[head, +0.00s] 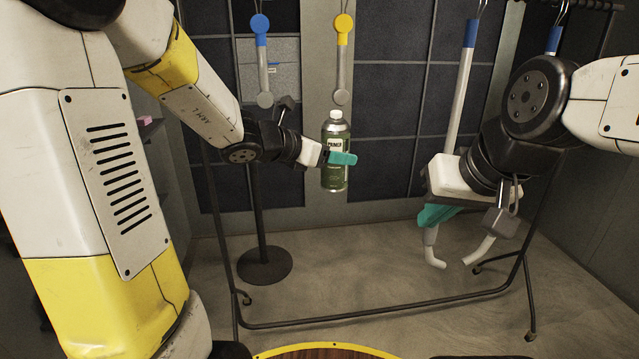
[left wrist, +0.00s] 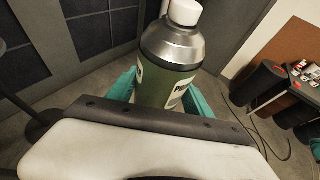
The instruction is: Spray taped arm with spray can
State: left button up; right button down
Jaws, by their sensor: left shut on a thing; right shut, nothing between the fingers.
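The spray can (head: 336,174), green with a silver top, white cap and a label reading "PRIMER", is upright in my left gripper (head: 341,158). Its teal fingers are shut around the can, which also shows in the left wrist view (left wrist: 170,62). Long grey-white parts hang from a rack: one with a blue top (head: 262,60), one with a yellow top (head: 342,60), and a longer blue-topped one (head: 459,95) at right. I cannot tell which is the taped arm. My right gripper (head: 436,215) is shut and empty, in front of the longer part and partly hiding it.
The black wheeled rack (head: 380,311) has a low bar across the floor. A round black stand base (head: 264,265) is at left. A round wooden top with yellow rim (head: 325,348) is at the bottom. The left wrist view shows dark containers (left wrist: 262,85) and cables at right.

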aim_at(341, 142)
pick_arm(q)
jog(key=r, duration=0.1)
jog(key=s+d+r, duration=0.1)
jog(key=shift+d+r, duration=0.1)
jog(key=shift+r, duration=0.5)
jog(key=shift+w, duration=2.95)
pick_arm(e)
jog(key=w+a+r+n, duration=0.1)
jog(key=w+a+r, duration=0.3)
jog(key=w+r, duration=1.2)
jog(key=w+a+r+n, duration=0.1)
jog(key=w+a+r, duration=0.7)
jog(key=w+a, duration=0.3)
notch_tip(341, 142, down, 7)
jog(key=w+d, duration=0.1)
jog(key=shift+w+g+h, duration=0.2)
jog(key=shift+g+h, duration=0.1)
jog(key=shift+h, duration=0.1)
jog(key=shift+f, duration=0.2)
